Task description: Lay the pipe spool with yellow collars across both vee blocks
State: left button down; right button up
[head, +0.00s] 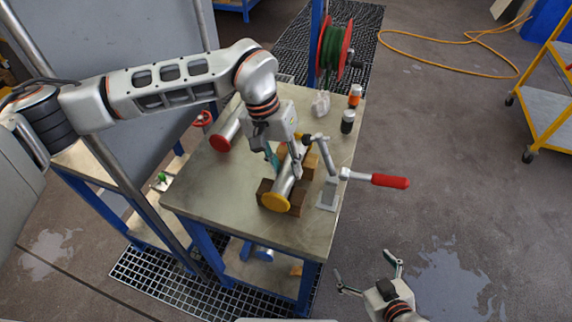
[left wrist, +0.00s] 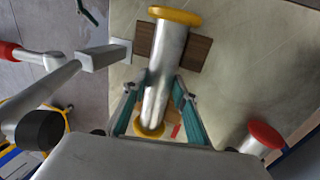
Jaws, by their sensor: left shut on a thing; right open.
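The pipe spool with yellow collars (head: 285,187) is a grey metal tube; it also shows in the left wrist view (left wrist: 166,60). My left gripper (head: 283,166) is shut on its middle, one finger on each side. The spool lies over the dark brown vee block (head: 296,205), its near yellow collar just past that block. Its far end is over or beside the lighter vee block (head: 311,161), partly hidden by the gripper. I cannot tell whether it touches both blocks. My right gripper (head: 369,276) is open and empty, off the table at lower right.
A clamp with a red handle (head: 390,181) stands close to the blocks' right. A red-capped pipe (head: 228,132) lies at the left. Orange (head: 354,96) and dark (head: 347,122) bottles and a hose reel (head: 334,48) are behind. The front left tabletop (head: 215,200) is clear.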

pick_arm(q)
jog(key=shift+f, duration=0.35)
jog(key=c, duration=1.5)
grip_release()
jog(key=shift+f, duration=0.15)
jog(key=v, duration=1.2)
jog(key=shift+s, duration=0.1)
